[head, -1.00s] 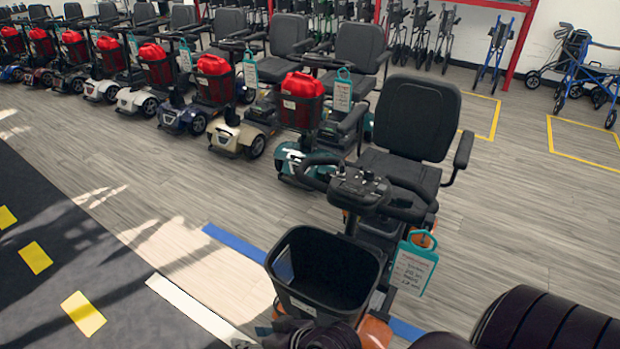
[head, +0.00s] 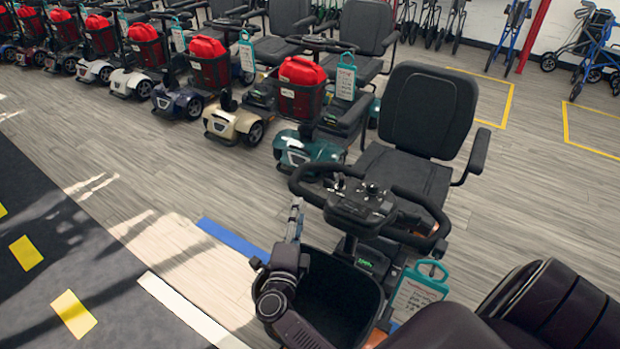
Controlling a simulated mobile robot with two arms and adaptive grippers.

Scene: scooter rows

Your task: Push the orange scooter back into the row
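The orange scooter (head: 418,112) stands nearest me, out in front of the row and to its right, its black seat facing me. Its handlebar (head: 365,200) and black front basket (head: 335,290) are near the bottom middle. Only a little orange bodywork shows at the lower edge. A teal tag (head: 420,287) hangs on its right side.
A row of scooters with red bags, the nearest a teal one (head: 308,150), runs to the upper left. A blue floor line (head: 230,238) leads to the basket. Yellow floor outlines (head: 566,125) and walkers stand at the upper right. Open floor lies right of the seat.

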